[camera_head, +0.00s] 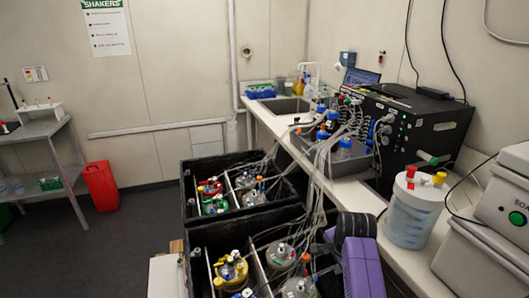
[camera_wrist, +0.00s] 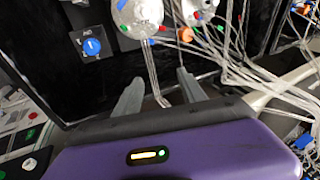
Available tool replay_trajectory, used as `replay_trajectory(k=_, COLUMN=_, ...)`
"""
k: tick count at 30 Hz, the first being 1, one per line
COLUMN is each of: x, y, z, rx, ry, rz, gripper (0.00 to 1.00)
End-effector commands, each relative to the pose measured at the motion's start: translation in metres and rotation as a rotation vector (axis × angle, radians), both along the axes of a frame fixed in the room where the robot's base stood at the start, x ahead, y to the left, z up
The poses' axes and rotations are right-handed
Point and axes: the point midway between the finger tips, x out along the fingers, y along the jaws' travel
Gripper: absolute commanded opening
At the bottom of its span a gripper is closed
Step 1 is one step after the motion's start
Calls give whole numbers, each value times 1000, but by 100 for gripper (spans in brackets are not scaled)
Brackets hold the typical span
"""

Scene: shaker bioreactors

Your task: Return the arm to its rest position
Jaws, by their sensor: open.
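My gripper (camera_wrist: 158,90) shows in the wrist view with its two grey fingers spread apart and nothing between them. Its purple body fills the bottom of that view. In the head view my purple and dark grey arm end (camera_head: 362,262) is at the lower middle right, over the right side of the near black shaker box (camera_head: 199,268) and beside the bench edge. The fingers are hard to make out there against the tubes. Clear tubes and vessel tops lie beyond the fingers in the wrist view; whether any tube touches them I cannot tell.
Two black boxes hold several capped vessels, with a tube bundle (camera_head: 322,165) running up to the bench (camera_head: 402,252). A white canister (camera_head: 415,212), a black control unit (camera_head: 432,128) and a grey machine (camera_head: 485,235) crowd the right. Open floor (camera_head: 130,232) lies left.

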Motion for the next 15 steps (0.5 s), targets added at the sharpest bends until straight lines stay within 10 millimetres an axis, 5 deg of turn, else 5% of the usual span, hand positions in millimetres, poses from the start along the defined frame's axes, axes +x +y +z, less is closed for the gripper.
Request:
replay_trajectory(k=8, x=6, y=-30, z=10, rx=-256, ry=-353, rz=239, gripper=48)
replay_trajectory(k=15, x=-47, y=-44, z=16, rx=-524, ry=-589, rz=432, gripper=48)
